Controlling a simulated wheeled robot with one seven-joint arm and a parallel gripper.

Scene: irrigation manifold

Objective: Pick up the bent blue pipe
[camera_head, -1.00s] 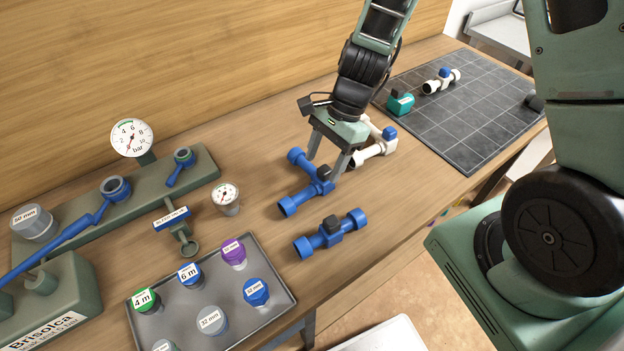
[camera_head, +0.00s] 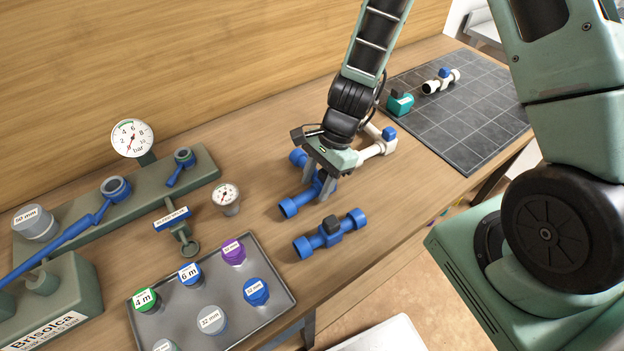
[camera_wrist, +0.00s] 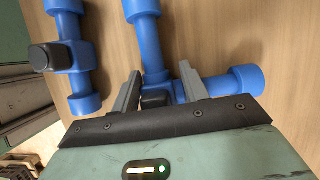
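The bent blue pipe (camera_head: 296,204) lies on the wooden table, with two arms meeting at an elbow and a dark block there. In the wrist view its arms (camera_wrist: 147,42) run up and to the right. My gripper (camera_head: 322,188) is lowered over the elbow and hides part of it. In the wrist view my gripper's fingers (camera_wrist: 160,84) stand apart on either side of the elbow and dark block. They look open, and no firm contact shows.
A straight blue pipe (camera_head: 330,235) with a black block lies close by, and also shows in the wrist view (camera_wrist: 80,62). White pipe fittings (camera_head: 378,148) lie just behind my gripper. A grey tray of caps (camera_head: 283,305) and the green manifold (camera_head: 85,218) are to the left. A dark gridded mat (camera_head: 455,115) is at right.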

